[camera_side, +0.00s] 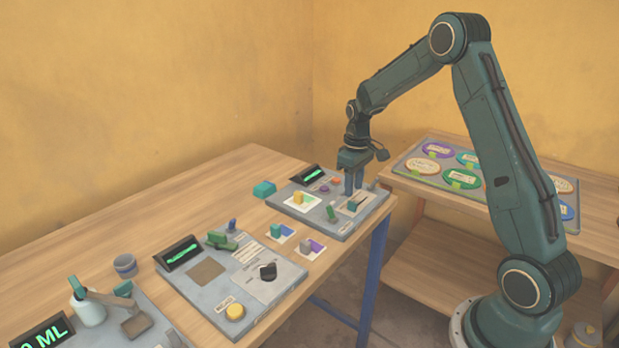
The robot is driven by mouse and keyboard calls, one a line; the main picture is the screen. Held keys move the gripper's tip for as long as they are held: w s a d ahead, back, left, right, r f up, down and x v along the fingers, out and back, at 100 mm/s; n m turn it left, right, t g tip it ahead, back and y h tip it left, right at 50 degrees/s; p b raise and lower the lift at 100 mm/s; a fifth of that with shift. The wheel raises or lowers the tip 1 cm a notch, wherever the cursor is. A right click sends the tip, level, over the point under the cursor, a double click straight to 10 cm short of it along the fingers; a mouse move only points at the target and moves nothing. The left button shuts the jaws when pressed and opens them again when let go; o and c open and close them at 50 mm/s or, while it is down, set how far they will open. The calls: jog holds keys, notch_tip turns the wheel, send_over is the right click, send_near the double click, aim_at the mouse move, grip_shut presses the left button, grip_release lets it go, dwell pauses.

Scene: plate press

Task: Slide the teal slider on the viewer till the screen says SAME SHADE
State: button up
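The viewer (342,227) is the grey panel at the far right end of the table. Its small dark screen (312,174) shows green marks too small to read. A small teal piece, which looks like the slider (353,206), sits on a pale strip at the panel's right. My gripper (353,190) points down just above this strip, with its fingers close together. The fingers partly cover the slider area. I cannot tell whether they touch or hold the slider.
On the viewer's left is a white card (291,203) with a yellow block. A teal block (264,189) lies beside the panel. Another grey panel (213,291) with a yellow knob stands nearer, with small cards between.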

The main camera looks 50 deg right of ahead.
aim_at(353, 201)
jog(key=shift+f, duration=2.35)
grip_shut()
